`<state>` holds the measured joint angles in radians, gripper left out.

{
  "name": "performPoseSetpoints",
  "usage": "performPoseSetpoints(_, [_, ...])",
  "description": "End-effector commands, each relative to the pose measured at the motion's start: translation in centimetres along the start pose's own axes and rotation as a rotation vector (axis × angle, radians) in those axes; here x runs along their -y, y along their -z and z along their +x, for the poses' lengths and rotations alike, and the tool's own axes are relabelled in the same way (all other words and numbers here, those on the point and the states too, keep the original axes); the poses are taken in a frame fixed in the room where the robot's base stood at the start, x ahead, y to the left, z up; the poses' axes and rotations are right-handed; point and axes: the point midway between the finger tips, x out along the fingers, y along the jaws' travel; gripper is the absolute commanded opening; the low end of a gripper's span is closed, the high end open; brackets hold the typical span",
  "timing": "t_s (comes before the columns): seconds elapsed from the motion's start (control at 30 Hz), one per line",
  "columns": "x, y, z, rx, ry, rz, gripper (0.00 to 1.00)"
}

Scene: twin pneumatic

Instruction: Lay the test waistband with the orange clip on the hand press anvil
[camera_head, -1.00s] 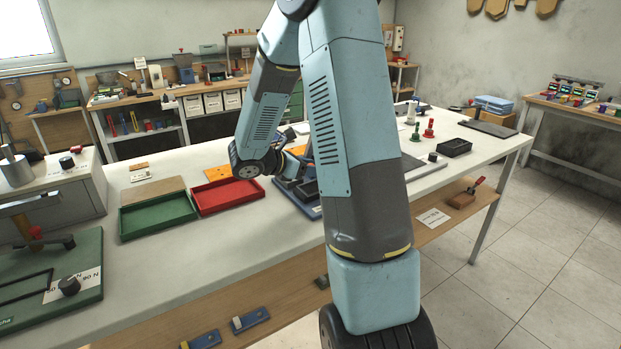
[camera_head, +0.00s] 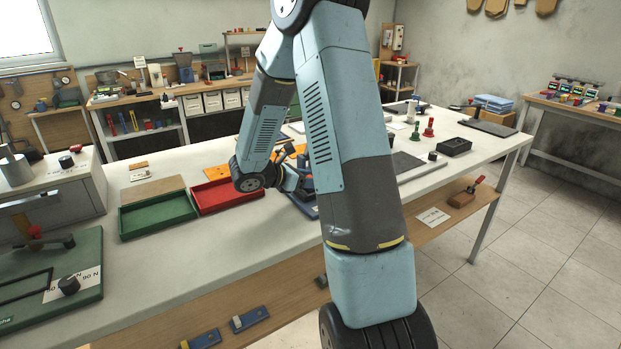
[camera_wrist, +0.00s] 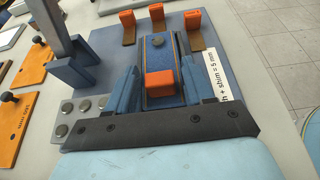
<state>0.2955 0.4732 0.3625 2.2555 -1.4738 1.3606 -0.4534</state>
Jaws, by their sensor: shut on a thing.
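In the wrist view my gripper (camera_wrist: 159,70) has its two blue fingers on either side of a dark blue waistband piece (camera_wrist: 155,50) with orange edge stitching. An orange clip (camera_wrist: 158,84) sits on its near part, between the fingers. The gripper is shut on this piece, over a blue-grey base plate (camera_wrist: 100,48). I cannot tell whether the piece touches the plate. A blue upright frame (camera_wrist: 72,65), possibly part of the hand press, stands left of the fingers. In the head view my gripper (camera_head: 301,182) is small and partly hidden by my arm.
Several orange blocks (camera_wrist: 157,15) stand beyond the piece. A white label (camera_wrist: 220,90) lies on the right, and round metal discs (camera_wrist: 82,108) on the left. Orange plates (camera_wrist: 38,65) with black knobs lie further left. Red (camera_head: 222,196) and green trays (camera_head: 158,214) share the bench.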

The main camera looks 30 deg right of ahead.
Motion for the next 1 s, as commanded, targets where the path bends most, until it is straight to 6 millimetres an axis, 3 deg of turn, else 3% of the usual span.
performPoseSetpoints(0.3, [0.0, 0.0, 0.0, 0.0, 0.0, 0.0, 0.78])
performPoseSetpoints(0.7, [0.0, -0.8, -0.4, 0.0, -0.001, 0.003, 0.78])
performPoseSetpoints(1.0, [-0.1, -0.8, -4.8, 0.0, -0.005, 0.001, 0.78])
